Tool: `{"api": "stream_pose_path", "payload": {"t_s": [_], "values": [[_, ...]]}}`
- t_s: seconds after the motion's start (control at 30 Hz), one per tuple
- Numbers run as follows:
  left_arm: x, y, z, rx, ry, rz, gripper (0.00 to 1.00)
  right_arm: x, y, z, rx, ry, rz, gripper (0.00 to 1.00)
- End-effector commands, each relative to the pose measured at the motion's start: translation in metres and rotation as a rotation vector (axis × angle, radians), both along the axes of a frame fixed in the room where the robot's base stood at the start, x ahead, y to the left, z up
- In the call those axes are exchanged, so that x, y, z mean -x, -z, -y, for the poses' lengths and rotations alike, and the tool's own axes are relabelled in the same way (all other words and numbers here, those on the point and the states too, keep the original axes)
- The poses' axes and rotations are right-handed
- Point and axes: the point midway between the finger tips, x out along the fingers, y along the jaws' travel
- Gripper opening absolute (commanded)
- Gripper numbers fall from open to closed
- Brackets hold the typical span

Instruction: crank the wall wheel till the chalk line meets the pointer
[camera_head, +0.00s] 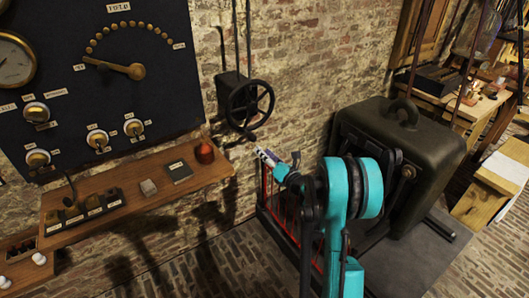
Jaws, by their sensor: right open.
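The dark spoked wall wheel (250,105) is mounted on the brick wall near the middle of the head view, beside a dark box with a vertical rod rising from it. A small knob or handle (249,135) shows at the wheel's lower rim. My right gripper (258,149) is open, just below and to the right of that knob; it looks small and I cannot tell whether it touches the knob. My teal right arm reaches in from below. I cannot make out a chalk line or its pointer at the wheel. My left gripper is not in view.
A dark panel (60,130) with a brass lever (115,67), gauge and knobs hangs at the left. Below it, a wooden shelf (150,208) holds a red jar (205,152) and small items. A large dark cabinet (425,140) stands right of my arm, by a red-barred rack (278,212).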

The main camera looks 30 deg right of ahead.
Motion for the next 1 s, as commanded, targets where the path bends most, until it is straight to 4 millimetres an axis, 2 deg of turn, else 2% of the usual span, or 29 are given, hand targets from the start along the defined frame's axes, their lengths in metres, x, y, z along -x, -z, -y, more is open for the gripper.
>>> {"api": "stream_pose_path", "payload": {"t_s": [0.03, 0.1, 0.13, 0.27, 0.8, 1.0], "values": [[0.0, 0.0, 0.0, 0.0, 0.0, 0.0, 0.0, 0.0, 0.0, 0.001, 0.014, 0.001, 0.001, 0.2], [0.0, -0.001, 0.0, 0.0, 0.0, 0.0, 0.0, -0.001, 0.0, 0.003, 0.071, 0.004, 0.007, 0.02], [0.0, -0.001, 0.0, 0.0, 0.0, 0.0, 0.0, -0.001, 0.0, 0.004, 0.11, 0.006, 0.009, 0.0], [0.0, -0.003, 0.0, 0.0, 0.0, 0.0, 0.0, -0.003, -0.001, 0.012, 0.375, 0.02, 0.029, 0.0], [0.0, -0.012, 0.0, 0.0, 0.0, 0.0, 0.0, -0.011, -0.002, 0.055, 1.795, 0.069, 0.076, 0.0], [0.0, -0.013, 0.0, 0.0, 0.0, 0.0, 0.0, -0.013, -0.002, 0.065, 2.156, 0.07, 0.072, 0.0]]}}
